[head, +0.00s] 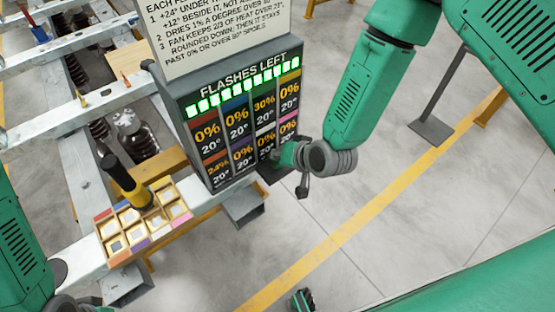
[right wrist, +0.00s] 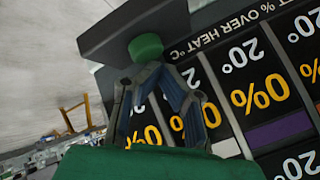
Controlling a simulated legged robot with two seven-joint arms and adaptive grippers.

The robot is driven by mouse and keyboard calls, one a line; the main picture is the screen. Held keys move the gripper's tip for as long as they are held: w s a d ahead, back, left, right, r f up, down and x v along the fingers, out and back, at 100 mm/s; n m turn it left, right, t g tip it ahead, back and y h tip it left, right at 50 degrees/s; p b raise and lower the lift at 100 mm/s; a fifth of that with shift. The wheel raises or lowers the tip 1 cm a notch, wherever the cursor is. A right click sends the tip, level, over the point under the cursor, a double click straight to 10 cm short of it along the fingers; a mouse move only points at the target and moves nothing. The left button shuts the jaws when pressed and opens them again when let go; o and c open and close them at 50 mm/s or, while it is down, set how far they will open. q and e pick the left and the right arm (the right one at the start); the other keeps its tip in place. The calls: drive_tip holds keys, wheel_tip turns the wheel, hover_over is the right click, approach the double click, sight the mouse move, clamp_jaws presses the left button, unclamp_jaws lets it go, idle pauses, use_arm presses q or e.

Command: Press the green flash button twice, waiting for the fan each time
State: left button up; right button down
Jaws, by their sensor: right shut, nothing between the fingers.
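The green flash button (right wrist: 146,47) shows in the right wrist view, under a grey ledge beside the display. I cannot make it out in the head view. My right gripper (right wrist: 153,76) is shut and empty, its fingertips close to the button; I cannot tell whether they touch. In the head view my right gripper (head: 276,157) is at the lower right edge of the flash display (head: 216,148), its tips partly hidden. The display has a row of lit green bars and percent and 20° readings, mostly 0%, with a 30% and a 24%. No fan is identifiable.
A wooden tray (head: 105,233) with several compartments lies left of the display. A dark cylinder with a yellow band (head: 125,182) stands over it. A metal frame (head: 70,112) runs along the left.

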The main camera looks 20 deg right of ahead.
drive_tip(key=shift+f+b, duration=0.35)
drive_tip(key=shift+f, duration=0.2)
drive_tip(key=shift+r, duration=0.1)
idle(0.3)
drive_tip(key=shift+r+p, duration=0.85)
drive_tip(key=shift+r, duration=0.15)
wheel_tip(320, 180, up, 6)
drive_tip(key=p, duration=0.4)
drive_tip(key=shift+p, duration=0.35)
drive_tip(key=shift+f, duration=0.1)
